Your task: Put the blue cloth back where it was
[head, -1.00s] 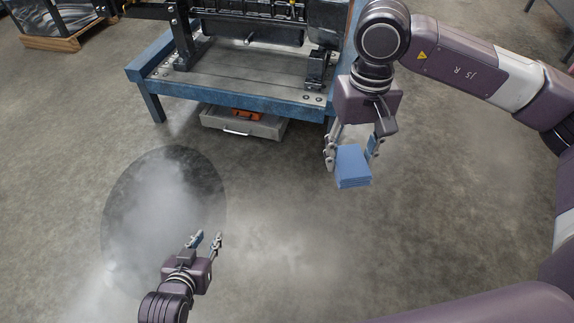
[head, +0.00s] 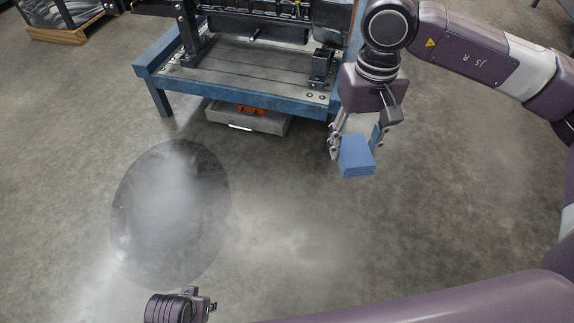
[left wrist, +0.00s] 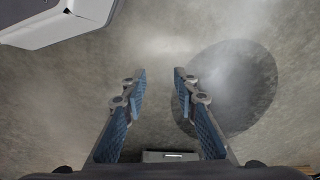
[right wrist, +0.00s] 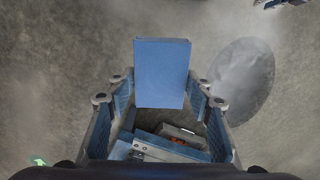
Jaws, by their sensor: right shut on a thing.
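The blue cloth (head: 357,156) is a folded stack held between the fingers of my right gripper (head: 356,142), in the air in front of the right end of the blue bench. In the right wrist view the cloth (right wrist: 161,73) stands out beyond the fingers of the right gripper (right wrist: 162,98), which is shut on it. My left gripper is open and empty in the left wrist view (left wrist: 160,85), above bare floor. In the head view only part of the left wrist shows at the bottom edge, partly hidden by my arm.
A blue steel bench (head: 240,97) carries the engine at the top of the head view. Under it is a grey drawer or tray (head: 268,123) with an orange thing inside. A dark round patch (head: 170,215) marks the floor at left. The floor around is otherwise clear.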

